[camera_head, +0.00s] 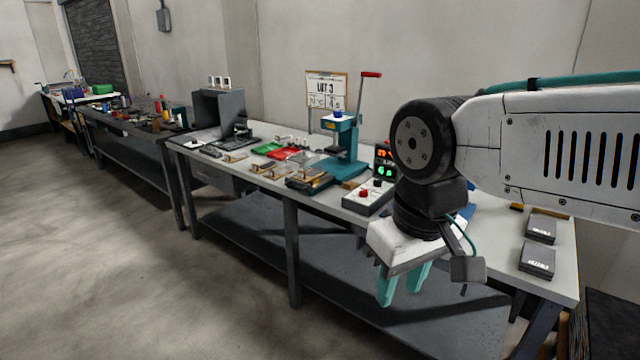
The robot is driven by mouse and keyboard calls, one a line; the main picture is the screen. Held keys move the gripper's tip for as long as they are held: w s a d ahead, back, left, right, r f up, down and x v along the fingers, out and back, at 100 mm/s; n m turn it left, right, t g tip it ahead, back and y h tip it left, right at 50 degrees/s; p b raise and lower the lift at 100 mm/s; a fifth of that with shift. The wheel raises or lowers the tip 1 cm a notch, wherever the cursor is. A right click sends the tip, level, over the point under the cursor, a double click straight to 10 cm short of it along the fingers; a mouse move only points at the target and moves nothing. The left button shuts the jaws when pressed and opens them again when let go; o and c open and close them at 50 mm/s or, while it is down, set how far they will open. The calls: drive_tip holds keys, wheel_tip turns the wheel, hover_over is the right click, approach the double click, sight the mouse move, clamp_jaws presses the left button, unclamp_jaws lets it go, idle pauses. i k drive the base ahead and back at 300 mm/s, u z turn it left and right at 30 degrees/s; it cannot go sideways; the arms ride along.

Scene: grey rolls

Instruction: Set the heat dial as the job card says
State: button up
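The job card (326,90) stands upright at the back of the bench and reads LOT 3, with smaller lines below that are hard to read. A grey control box (358,203) with red knobs or buttons (364,193) sits at the bench's front edge. I cannot tell which of them is the heat dial or where it points. A black display (384,161) behind it shows orange digits above green ones. My gripper (404,284) hangs in front of the bench edge, to the right of and nearer than the box. Its teal fingers are apart, with nothing between them.
A teal press (342,145) with a red-ended lever stands behind the box. Red and green trays (284,154) and small parts lie to its left. Two dark boxes (537,259) lie at the right end. My arm hides part of the bench. The floor in front is clear.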

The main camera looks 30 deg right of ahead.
sight(363, 193)
drive_tip(key=z, duration=0.05)
drive_tip(key=i, duration=1.05)
drive_tip(key=z, duration=0.35)
